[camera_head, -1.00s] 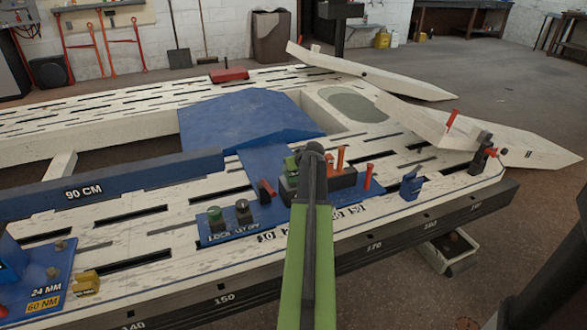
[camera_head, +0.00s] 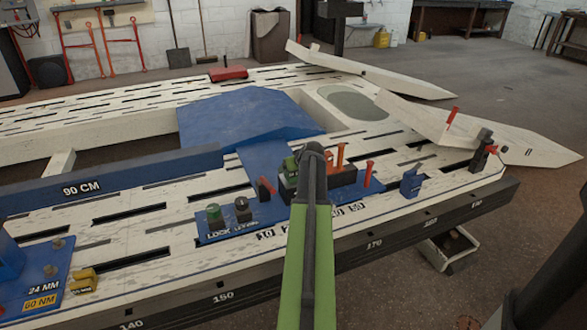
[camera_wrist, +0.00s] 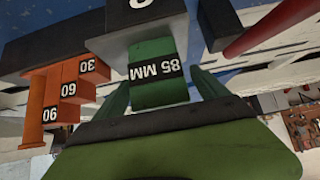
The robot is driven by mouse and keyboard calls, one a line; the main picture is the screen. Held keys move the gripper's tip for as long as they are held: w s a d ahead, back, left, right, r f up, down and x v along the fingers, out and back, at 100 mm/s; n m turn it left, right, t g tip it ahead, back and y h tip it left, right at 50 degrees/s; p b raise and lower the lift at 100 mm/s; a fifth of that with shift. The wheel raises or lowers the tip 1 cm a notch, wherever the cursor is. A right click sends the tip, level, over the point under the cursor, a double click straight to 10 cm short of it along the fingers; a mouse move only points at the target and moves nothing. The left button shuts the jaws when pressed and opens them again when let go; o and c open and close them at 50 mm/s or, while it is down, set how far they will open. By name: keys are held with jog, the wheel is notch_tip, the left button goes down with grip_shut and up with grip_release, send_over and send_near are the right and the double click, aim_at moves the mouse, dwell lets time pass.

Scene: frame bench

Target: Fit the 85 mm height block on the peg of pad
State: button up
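The green 85 mm height block (camera_wrist: 158,75) carries a black "85 MM" band, which reads upside down in the wrist view. Its far end meets a dark rack (camera_wrist: 130,38). My gripper (camera_wrist: 162,80) has one green finger on each side of the block, with a narrow gap showing at the right finger, so it looks open around the block. In the head view my gripper (camera_head: 313,152) is over the dark rack and the green block (camera_head: 290,166) shows just left of it. My arm hides part of the rack. I cannot tell which peg belongs to the pad.
Orange blocks (camera_wrist: 68,88) marked 30, 60 and 90 stand beside the block. A blue plate (camera_head: 222,230) with two knobs, a blue clamp (camera_head: 411,182) and a blue 90 CM beam (camera_head: 120,180) are on the slotted bench.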

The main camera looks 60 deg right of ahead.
jog(key=p+v, duration=1.2)
jog(key=v, duration=0.5)
jog(key=shift+r, duration=0.15)
jog(key=shift+s+a, duration=0.1)
